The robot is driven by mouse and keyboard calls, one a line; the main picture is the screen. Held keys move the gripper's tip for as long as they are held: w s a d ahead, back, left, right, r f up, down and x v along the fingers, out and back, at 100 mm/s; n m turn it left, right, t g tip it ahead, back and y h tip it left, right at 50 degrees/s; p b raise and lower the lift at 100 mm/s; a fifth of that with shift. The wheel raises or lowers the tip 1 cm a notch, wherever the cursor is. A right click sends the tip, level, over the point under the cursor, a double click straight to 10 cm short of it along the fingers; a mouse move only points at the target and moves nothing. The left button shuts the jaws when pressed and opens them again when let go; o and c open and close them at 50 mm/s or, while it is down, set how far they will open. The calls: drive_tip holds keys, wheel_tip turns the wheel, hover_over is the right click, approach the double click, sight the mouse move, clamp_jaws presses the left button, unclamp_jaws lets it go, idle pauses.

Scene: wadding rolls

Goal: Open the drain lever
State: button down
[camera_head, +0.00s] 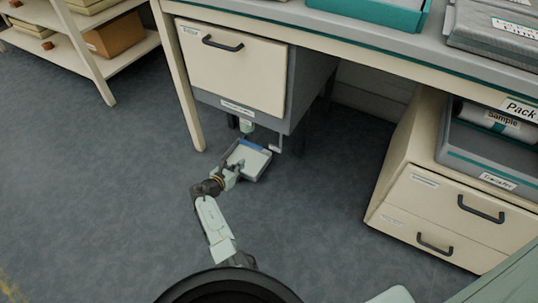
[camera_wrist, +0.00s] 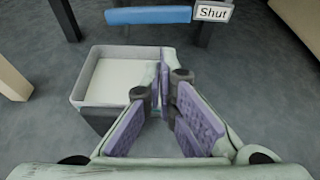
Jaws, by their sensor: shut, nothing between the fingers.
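A blue bar, which looks like the drain lever (camera_wrist: 148,15), lies crosswise at the top of the wrist view, beside a "Shut" label (camera_wrist: 213,13). In the head view the blue bar (camera_head: 252,146) shows under the desk's drawer unit, at the far side of a pale tray (camera_head: 254,163). My gripper (camera_wrist: 163,78) is shut and empty, with its purple-padded fingers meeting at the tips. The fingertips are apart from the blue bar, below it in the wrist view. In the head view my gripper (camera_head: 233,170) is at the tray's left side.
The pale tray (camera_wrist: 80,102) is close left of my fingers in the wrist view. The drawer unit (camera_head: 230,65) hangs above, and a desk leg (camera_head: 180,90) stands left. A drawer cabinet (camera_head: 445,210) stands right. Open floor (camera_head: 100,190) lies left.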

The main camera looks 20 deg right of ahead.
drive_tip(key=b+x, duration=0.9)
drive_tip(key=x, duration=0.1)
drive_tip(key=shift+s+d+r, duration=0.2)
drive_tip(key=shift+s+d, duration=0.1)
drive_tip(key=shift+s, duration=0.05)
drive_tip(key=shift+s+r, duration=0.1)
drive_tip(key=shift+r, duration=0.05)
drive_tip(key=shift+r+p, duration=0.15)
drive_tip(key=shift+p, duration=0.65)
